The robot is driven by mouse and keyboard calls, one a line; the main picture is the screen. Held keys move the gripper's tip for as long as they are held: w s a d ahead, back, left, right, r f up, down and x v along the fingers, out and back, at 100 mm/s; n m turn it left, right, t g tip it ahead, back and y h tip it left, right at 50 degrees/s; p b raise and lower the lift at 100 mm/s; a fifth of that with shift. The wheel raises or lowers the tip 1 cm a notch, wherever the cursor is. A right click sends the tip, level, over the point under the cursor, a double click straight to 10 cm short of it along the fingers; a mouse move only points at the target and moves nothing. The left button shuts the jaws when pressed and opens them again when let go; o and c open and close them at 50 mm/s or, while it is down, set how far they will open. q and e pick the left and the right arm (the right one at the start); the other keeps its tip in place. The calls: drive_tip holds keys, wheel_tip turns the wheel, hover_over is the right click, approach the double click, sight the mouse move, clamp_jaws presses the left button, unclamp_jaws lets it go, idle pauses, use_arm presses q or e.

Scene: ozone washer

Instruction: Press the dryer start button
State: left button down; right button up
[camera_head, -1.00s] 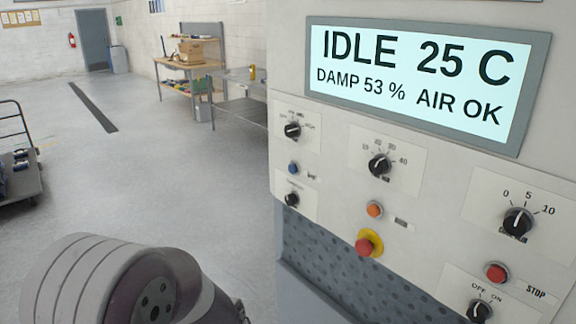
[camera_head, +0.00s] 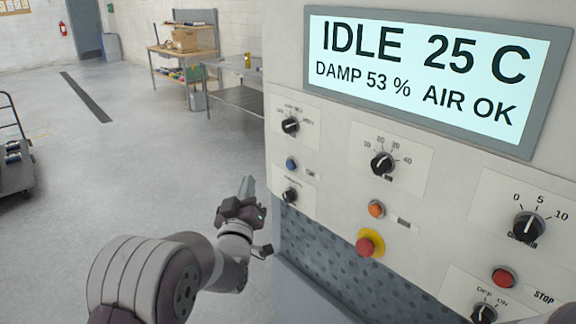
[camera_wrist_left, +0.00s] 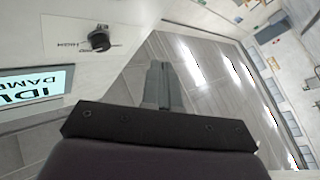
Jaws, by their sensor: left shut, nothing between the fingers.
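The machine panel (camera_head: 335,190) carries several buttons: a blue one (camera_head: 291,164), an orange one (camera_head: 376,209), a red one marked STOP (camera_head: 503,278) and a red mushroom button on a yellow ring (camera_head: 369,243). The labels by the blue and orange buttons are too small to read. The screen (camera_head: 430,75) reads IDLE 25 C, DAMP 53 %, AIR OK; part of it shows in the left wrist view (camera_wrist_left: 35,92). My left gripper (camera_head: 247,186) is shut and empty, left of the panel and apart from it. Its closed fingers show in the left wrist view (camera_wrist_left: 157,85). My right gripper is out of view.
Black knobs (camera_head: 383,164) sit among the buttons, and one shows in the left wrist view (camera_wrist_left: 99,40). A workbench (camera_head: 185,55) and metal table (camera_head: 235,98) stand behind. A cart (camera_head: 15,165) is at far left. Open floor lies left of the machine.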

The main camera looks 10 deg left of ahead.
sight(291, 165)
use_arm(q)
drive_tip(key=shift+w, duration=0.1)
drive_tip(key=w+d, duration=0.5)
drive_tip(key=w, duration=0.1)
drive_tip(key=shift+w+d, duration=0.2)
drive_tip(key=shift+w, duration=0.2)
idle(0.6)
idle(1.5)
drive_tip(key=shift+w+d+b, duration=0.25)
drive_tip(key=shift+w+b, duration=0.1)
drive_tip(key=shift+b, duration=0.1)
